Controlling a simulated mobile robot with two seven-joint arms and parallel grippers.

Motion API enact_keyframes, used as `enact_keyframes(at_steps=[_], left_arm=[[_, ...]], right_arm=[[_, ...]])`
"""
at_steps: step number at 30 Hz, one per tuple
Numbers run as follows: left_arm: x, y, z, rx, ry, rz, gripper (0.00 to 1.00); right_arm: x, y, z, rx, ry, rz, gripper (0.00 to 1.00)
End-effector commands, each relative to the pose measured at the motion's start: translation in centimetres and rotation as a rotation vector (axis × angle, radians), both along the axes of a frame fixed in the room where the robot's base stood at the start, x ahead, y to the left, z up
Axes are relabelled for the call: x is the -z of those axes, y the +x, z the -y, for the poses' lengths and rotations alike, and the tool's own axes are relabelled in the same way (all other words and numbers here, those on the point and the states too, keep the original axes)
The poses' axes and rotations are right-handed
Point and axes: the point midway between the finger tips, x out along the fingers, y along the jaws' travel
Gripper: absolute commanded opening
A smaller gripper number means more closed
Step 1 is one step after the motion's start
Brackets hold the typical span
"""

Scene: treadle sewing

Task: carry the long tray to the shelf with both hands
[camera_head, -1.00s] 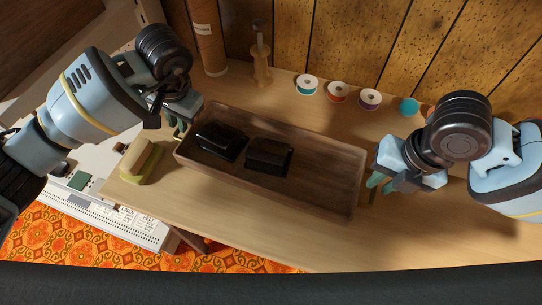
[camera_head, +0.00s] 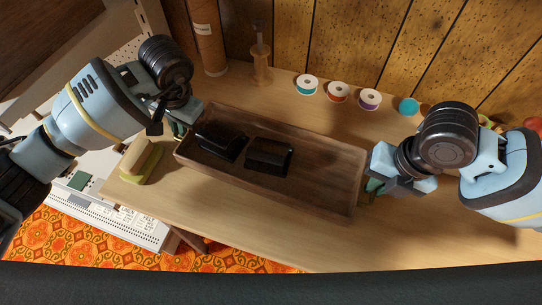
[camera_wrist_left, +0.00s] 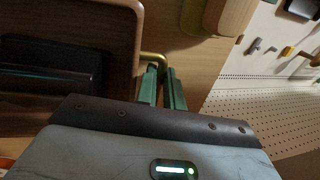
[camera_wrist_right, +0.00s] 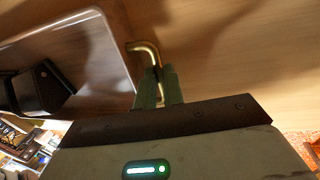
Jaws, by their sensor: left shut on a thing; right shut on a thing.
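The long wooden tray (camera_head: 322,183) lies on the wooden table, with two black blocks (camera_head: 220,141) (camera_head: 268,158) in its left half. A brass handle (camera_wrist_left: 152,58) shows at its left end in the left wrist view, and another brass handle (camera_wrist_right: 144,47) at its right end in the right wrist view. My left gripper (camera_head: 181,128) is at the left end, its fingers (camera_wrist_left: 161,88) shut on that handle. My right gripper (camera_head: 373,187) is at the right end, its fingers (camera_wrist_right: 158,87) shut on the other handle. I cannot make out the shelf for certain.
Several thread spools (camera_head: 338,92) and a wooden stand (camera_head: 261,60) stand behind the tray, before the panelled wall (camera_head: 345,40). A yellow-green block with a tan top (camera_head: 141,160) sits close to the tray's left end. The table (camera_head: 250,230) is clear in front.

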Motion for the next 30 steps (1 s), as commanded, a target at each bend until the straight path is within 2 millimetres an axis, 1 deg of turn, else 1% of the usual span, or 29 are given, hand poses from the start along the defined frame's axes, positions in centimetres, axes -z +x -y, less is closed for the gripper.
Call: enact_keyframes(at_steps=[8,14,20,30], left_arm=[[-0.3,0.1,0.0,0.0,-0.001,0.004,0.0],[-1.3,0.2,0.0,-0.001,-0.001,0.012,0.0],[-3.4,0.5,0.0,0.0,-0.001,0.028,0.0],[-7.9,1.0,0.0,-0.001,-0.001,0.068,0.0]], right_arm=[[-0.3,0.1,0.0,0.0,0.001,0.005,0.0],[-1.1,0.2,0.0,0.0,0.002,0.013,0.0],[-2.9,0.5,0.0,0.001,0.002,0.029,0.0],[-6.9,1.0,0.0,0.0,0.001,0.067,0.0]])
